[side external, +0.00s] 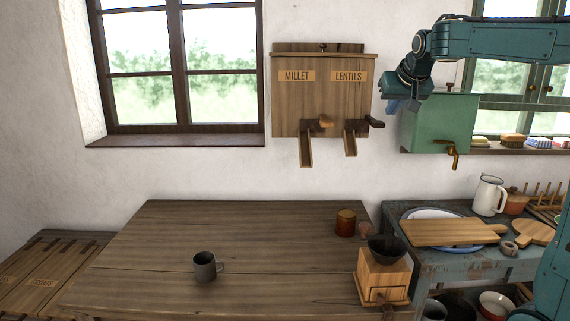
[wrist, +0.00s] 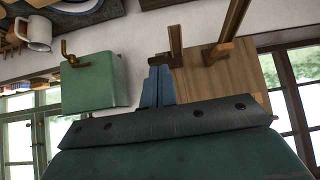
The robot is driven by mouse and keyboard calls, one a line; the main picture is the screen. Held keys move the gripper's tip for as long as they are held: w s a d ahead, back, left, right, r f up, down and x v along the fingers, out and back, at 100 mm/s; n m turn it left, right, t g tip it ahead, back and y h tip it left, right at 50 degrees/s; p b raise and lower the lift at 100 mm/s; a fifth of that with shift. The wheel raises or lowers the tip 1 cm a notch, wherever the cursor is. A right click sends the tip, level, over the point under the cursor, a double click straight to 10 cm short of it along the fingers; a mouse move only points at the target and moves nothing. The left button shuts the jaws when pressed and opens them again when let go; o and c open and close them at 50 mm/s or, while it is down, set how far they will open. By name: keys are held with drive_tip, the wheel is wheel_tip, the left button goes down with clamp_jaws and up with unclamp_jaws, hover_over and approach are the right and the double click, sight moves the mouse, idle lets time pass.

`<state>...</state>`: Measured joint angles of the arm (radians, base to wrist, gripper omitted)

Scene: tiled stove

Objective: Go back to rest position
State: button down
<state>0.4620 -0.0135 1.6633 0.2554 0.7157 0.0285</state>
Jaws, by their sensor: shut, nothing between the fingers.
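My gripper (side external: 392,105) is in the upper right of the side view, in front of the wall between the wooden dispenser and the green box. Its blue fingers also show in the wrist view (wrist: 157,86), pressed together with nothing between them. The wooden dispenser (side external: 324,100), labelled MILLET and LENTILS, hangs on the wall to the left of my gripper. It shows upside down in the wrist view (wrist: 243,75). The green box (side external: 437,125) with a brass tap is to the right of and below my gripper, and partly behind my arm. It also shows in the wrist view (wrist: 95,82).
The wooden table (side external: 150,240) holds a dark mug (side external: 205,267), an amber jar (side external: 346,223) and a coffee grinder (side external: 383,275). A blue side table at right holds a cutting board (side external: 445,232), a white jug (side external: 489,195) and other kitchenware. The table's left half is mostly clear.

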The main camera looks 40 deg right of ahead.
drive_tip(key=s+a+f+n+y, duration=0.2)
drive_tip(key=s+a, duration=0.2)
drive_tip(key=a, duration=0.4)
drive_tip(key=s+a+f+n+y, duration=0.1)
drive_tip(key=s+a+f+n, duration=0.15)
drive_tip(key=s+a, duration=0.4)
drive_tip(key=s+a+f+n+g+y, duration=0.1)
drive_tip(key=s+a+f+n+y, duration=0.2)
drive_tip(key=s+a+f, duration=0.7)
drive_tip(key=shift+s+a+n, duration=0.45)
drive_tip(key=shift+s+a, duration=0.25)
drive_tip(key=shift+s, duration=0.1)
